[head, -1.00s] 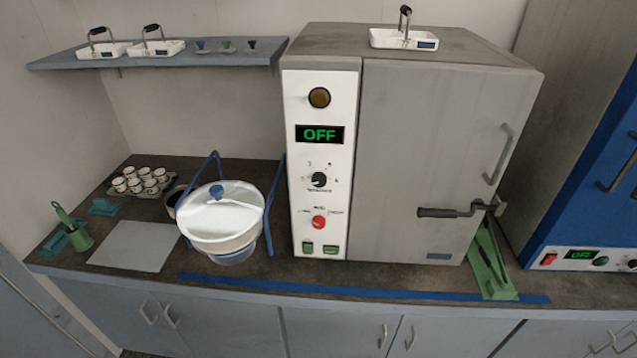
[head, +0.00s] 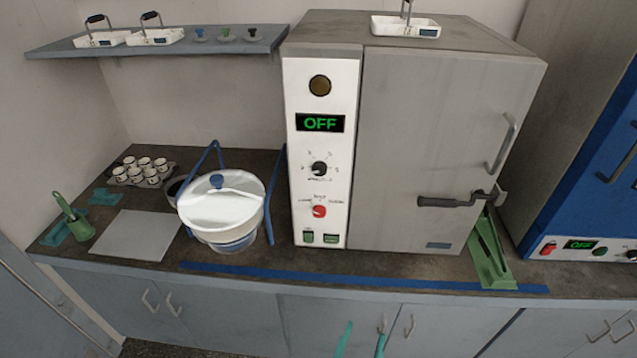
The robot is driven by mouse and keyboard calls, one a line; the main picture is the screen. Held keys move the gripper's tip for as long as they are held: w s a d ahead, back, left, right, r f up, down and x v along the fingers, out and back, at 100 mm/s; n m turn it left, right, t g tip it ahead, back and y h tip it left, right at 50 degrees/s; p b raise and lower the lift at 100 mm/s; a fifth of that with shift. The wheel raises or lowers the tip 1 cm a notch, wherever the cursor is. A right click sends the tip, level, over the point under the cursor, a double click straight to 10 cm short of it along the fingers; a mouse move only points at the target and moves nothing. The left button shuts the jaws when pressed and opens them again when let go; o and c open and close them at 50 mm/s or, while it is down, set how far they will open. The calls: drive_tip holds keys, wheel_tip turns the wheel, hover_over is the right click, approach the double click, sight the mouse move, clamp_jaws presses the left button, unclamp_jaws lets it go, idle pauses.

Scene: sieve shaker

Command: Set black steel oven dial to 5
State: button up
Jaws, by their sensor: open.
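The steel oven (head: 430,150) stands on the counter with a white control panel at its left. Its black dial (head: 319,169) sits mid-panel, with small marks around it too blurred to read. Above the dial, a display (head: 320,123) reads OFF in green. Below it is a red knob (head: 319,211). My gripper (head: 363,343) shows only as two teal fingertips at the bottom edge, apart from each other with nothing visible between them. They are well below the dial, in front of the cabinet doors. The rest of my gripper is out of frame.
A white lidded bowl (head: 222,210) in a blue frame stands left of the oven panel. A door handle (head: 450,201) juts out on the oven's right. A green ramp-like stand (head: 490,255) is beside it. Blue tape (head: 350,279) runs along the counter front.

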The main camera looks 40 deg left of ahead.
drive_tip(key=w+a+r+n+y, duration=0.2)
drive_tip(key=w+a+r+y, duration=0.1)
drive_tip(key=w+a+r, duration=0.55)
drive_tip(key=n+y, duration=0.2)
approach(319, 172)
drive_tip(key=shift+g, duration=0.4)
drive_tip(key=x, duration=0.8)
drive_tip(key=shift+w+a+r, duration=0.1)
drive_tip(key=shift+w+r, duration=0.25)
drive_tip(key=shift+w, duration=0.05)
drive_tip(key=c, duration=1)
drive_tip(key=shift+c, duration=0.2)
